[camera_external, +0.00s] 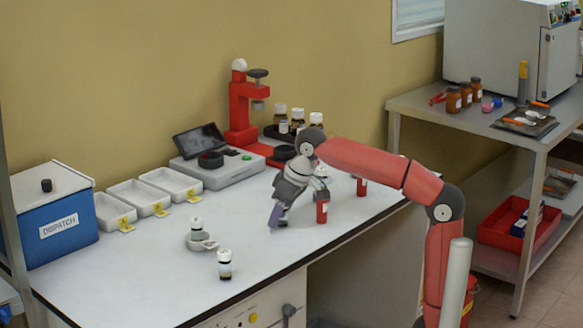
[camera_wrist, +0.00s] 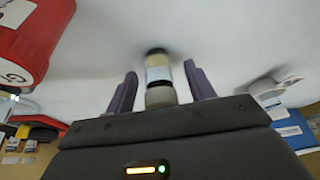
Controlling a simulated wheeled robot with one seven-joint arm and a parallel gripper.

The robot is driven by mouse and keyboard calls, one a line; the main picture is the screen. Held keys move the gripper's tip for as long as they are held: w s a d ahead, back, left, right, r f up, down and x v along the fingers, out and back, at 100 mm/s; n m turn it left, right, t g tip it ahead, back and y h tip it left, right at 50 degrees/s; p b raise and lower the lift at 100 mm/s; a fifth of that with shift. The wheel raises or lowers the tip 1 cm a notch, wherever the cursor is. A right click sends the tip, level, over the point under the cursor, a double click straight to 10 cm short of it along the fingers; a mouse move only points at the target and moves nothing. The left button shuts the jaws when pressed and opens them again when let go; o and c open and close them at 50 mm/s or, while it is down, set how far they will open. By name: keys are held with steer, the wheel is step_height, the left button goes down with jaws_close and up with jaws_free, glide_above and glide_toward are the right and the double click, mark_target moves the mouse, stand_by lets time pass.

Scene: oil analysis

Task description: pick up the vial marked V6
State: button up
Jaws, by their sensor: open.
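My gripper (camera_external: 278,217) points down at the bench, just left of a red container (camera_external: 322,205). In the wrist view my gripper (camera_wrist: 161,88) is open, its two purple fingers on either side of a small vial (camera_wrist: 158,75) with a grey cap, a white label and a dark end. In the outside view that vial is largely hidden by my gripper. Another vial (camera_external: 225,265) stands near the front edge, and one (camera_external: 196,228) stands at a grey dish. No vial marking is legible, so I cannot tell which is V6.
The red container (camera_wrist: 22,40) is close on the left in the wrist view. Behind are a red press (camera_external: 240,110), a rack of vials (camera_external: 290,128) and a scale-like device (camera_external: 215,165). White trays (camera_external: 135,196) and a blue dispatch box (camera_external: 55,218) stand left. The front bench is mostly clear.

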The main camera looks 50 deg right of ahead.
steer(key=c, duration=1)
steer(key=shift+r, duration=0.1)
steer(key=shift+c, duration=0.3)
